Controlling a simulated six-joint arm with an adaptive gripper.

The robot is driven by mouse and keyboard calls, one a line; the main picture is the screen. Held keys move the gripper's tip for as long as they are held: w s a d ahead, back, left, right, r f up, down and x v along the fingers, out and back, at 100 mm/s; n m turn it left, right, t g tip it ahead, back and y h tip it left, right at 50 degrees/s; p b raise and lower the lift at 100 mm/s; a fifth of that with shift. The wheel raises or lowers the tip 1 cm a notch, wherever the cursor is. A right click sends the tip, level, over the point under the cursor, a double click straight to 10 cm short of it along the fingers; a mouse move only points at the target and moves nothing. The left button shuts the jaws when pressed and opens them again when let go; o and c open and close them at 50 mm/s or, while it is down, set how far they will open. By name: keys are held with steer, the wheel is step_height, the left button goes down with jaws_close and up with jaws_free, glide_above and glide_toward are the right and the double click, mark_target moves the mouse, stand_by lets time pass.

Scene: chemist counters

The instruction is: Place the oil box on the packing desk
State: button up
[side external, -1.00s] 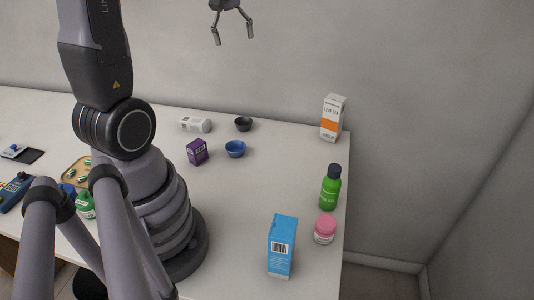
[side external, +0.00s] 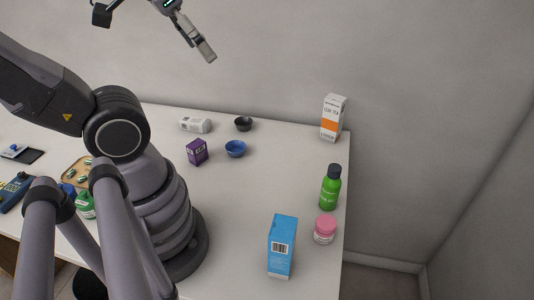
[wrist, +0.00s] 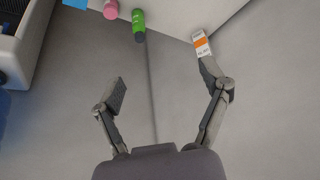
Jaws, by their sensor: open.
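No label in view reads as oil, so I cannot tell which carton is the oil box. A purple box (side external: 197,152) stands mid-counter. A blue carton with a barcode (side external: 281,246) stands at the front right. A white and orange carton (side external: 333,118), lettered as tea, stands at the back right corner; it also shows in the wrist view (wrist: 202,46). My gripper (wrist: 164,84) is open and empty, high above the counter; it is partly visible at the top of the side external view. I cannot tell which surface is the packing desk.
The white counter (side external: 250,200) also holds a green bottle (side external: 330,188), a pink-lidded jar (side external: 325,229), a blue bowl (side external: 235,149), a black bowl (side external: 243,124) and a lying white container (side external: 195,125). A tray (side external: 77,172) is at left. A wall stands behind the counter.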

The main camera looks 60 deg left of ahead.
steer(key=w+a+f+n+g+y, duration=0.1)
steer(key=w+a+f+n+g, duration=0.15)
steer(key=w+a+n, duration=0.95)
steer(key=n+g+h, duration=0.1)
steer(key=n+g, duration=0.2)
steer(key=n, duration=1.2)
glide_above(193, 120)
step_height(193, 120, down, 32)
steer(key=shift+s+a+r, duration=0.1)
steer(key=shift+r, duration=0.05)
steer(key=shift+f, duration=3.05)
steer(key=c, duration=1.3)
